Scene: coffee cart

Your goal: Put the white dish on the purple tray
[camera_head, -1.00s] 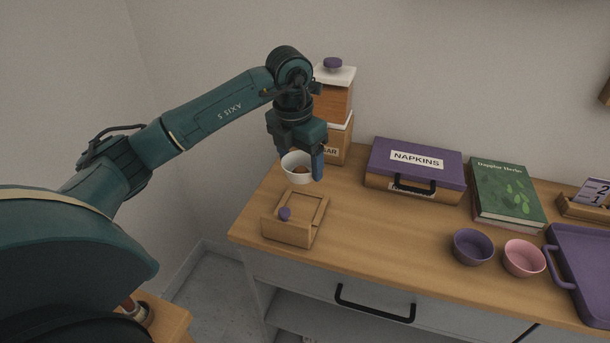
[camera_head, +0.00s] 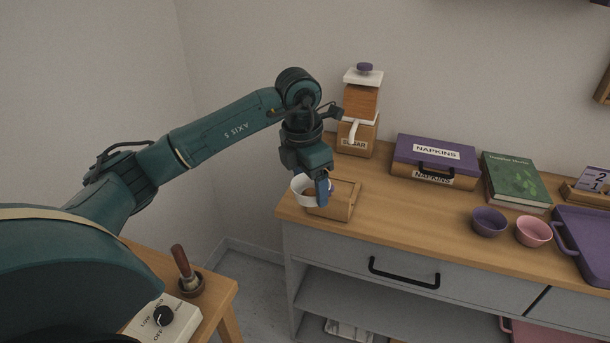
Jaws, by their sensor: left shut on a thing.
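The white dish (camera_head: 301,189) is a small round bowl, held by my left gripper (camera_head: 318,188) near the left end of the wooden counter. The gripper is shut on the dish's rim, and the fingers hide part of it. The dish is in front of a small wooden box (camera_head: 345,199) and overlaps it in the view; I cannot tell whether they touch. The purple tray (camera_head: 590,240) lies at the far right of the counter, cut off by the picture edge. My right gripper is not in view.
A purple bowl (camera_head: 488,222) and a pink bowl (camera_head: 533,231) stand left of the tray. A napkins case (camera_head: 434,162), a green book (camera_head: 515,182) and a sugar dispenser (camera_head: 360,105) stand along the back. The counter's middle front is clear. A low stand with a knobbed box (camera_head: 160,318) is at lower left.

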